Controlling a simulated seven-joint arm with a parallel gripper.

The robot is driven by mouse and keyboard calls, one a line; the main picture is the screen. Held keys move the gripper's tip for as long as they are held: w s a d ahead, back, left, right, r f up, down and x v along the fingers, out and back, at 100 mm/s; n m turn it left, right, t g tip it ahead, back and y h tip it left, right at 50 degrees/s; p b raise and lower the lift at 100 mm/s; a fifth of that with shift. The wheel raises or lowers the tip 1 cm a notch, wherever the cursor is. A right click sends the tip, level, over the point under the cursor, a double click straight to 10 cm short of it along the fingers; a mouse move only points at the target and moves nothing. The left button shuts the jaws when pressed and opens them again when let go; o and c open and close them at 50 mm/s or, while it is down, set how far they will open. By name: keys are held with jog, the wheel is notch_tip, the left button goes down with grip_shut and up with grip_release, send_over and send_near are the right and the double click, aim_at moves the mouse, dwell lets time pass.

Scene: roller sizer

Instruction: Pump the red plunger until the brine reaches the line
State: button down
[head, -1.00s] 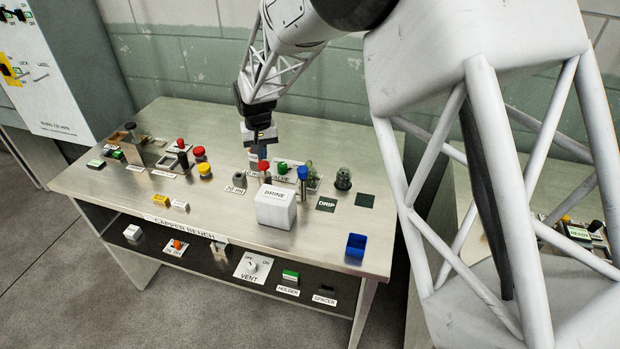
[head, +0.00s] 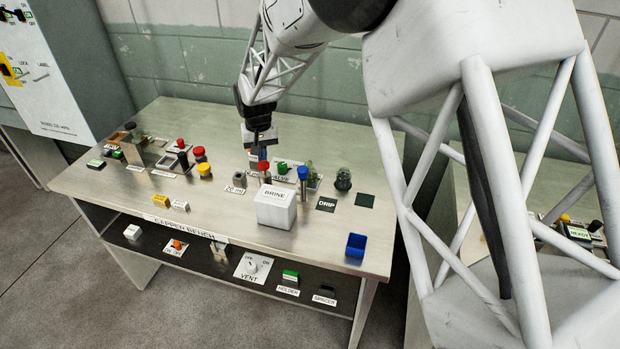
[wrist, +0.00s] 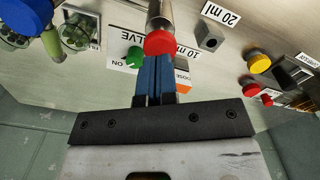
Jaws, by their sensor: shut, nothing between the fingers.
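The red plunger (head: 264,166) is a red round cap on a silver cylinder near the middle of the bench. It also shows in the wrist view (wrist: 160,43), just beyond my fingertips. My gripper (head: 263,157) is shut and empty, its blue fingers pointing down at the red cap. In the wrist view the fingertips (wrist: 158,58) overlap the cap's edge; I cannot tell whether they touch it. The white box labelled BRINE (head: 275,212) stands in front of the plunger. I cannot make out the brine level or its line.
A blue-capped cylinder (head: 302,175) stands close right of the plunger. A green knob (head: 282,168) sits behind, near a VALVE label. A grey block (head: 239,179) by the 20 ml label is to the left. A blue bin (head: 356,246) is at front right; the front middle is mostly clear.

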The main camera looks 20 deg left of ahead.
aim_at(263, 164)
jog(key=shift+f, duration=1.95)
jog(key=shift+r, duration=2.15)
jog(key=shift+r, duration=0.2)
jog(key=shift+r, duration=2.3)
jog(key=shift+d+r, duration=0.1)
